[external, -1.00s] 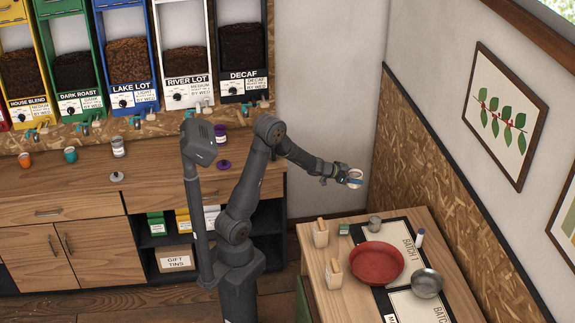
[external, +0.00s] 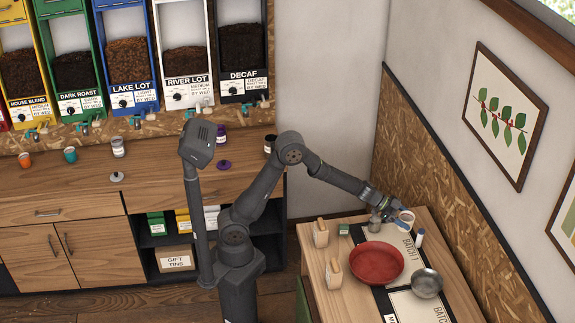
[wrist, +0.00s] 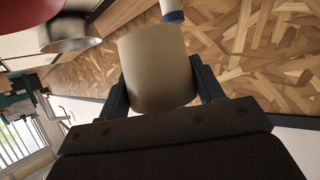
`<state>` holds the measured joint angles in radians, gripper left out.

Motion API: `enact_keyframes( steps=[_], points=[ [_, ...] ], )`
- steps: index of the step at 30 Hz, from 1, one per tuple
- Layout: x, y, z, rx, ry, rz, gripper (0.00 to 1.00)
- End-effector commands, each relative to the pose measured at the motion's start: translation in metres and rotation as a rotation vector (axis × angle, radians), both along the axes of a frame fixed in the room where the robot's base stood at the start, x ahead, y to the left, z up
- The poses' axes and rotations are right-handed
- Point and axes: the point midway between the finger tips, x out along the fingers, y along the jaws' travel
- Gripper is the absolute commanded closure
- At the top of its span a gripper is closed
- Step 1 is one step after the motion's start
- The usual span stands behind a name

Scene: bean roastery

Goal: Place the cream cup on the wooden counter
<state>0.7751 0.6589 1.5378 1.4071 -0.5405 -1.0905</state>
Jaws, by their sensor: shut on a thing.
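My gripper (external: 394,210) is shut on the cream cup (external: 407,217), at the back right end of the wooden table on the right. In the wrist view the cup (wrist: 157,70) sits between the two dark fingers and looks plain and empty-sided. I cannot tell whether its base touches the table or is just above it. A long wooden counter (external: 200,180) with drawers runs along the back left. The wooden table (external: 320,285) stands at the right, against the chipboard wall.
Near the cup are a red bowl (external: 376,263), a metal bowl (external: 427,283), a blue-capped white tube (external: 419,238), a small metal cup (external: 375,224) and a green box (external: 343,229). Wooden holders (external: 320,233) stand at the table's left. The chipboard wall (external: 440,175) is close on the right.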

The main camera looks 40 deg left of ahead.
Motion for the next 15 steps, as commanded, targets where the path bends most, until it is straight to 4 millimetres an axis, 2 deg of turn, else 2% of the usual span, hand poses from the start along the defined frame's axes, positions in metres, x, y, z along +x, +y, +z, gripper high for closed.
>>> enact_keyframes(
  steps=[5,15],
  points=[
    [0.011,0.003,-0.007,0.001,0.001,0.004,0.64],
    [0.083,0.024,-0.052,0.001,0.001,0.004,0.64]
  ],
)
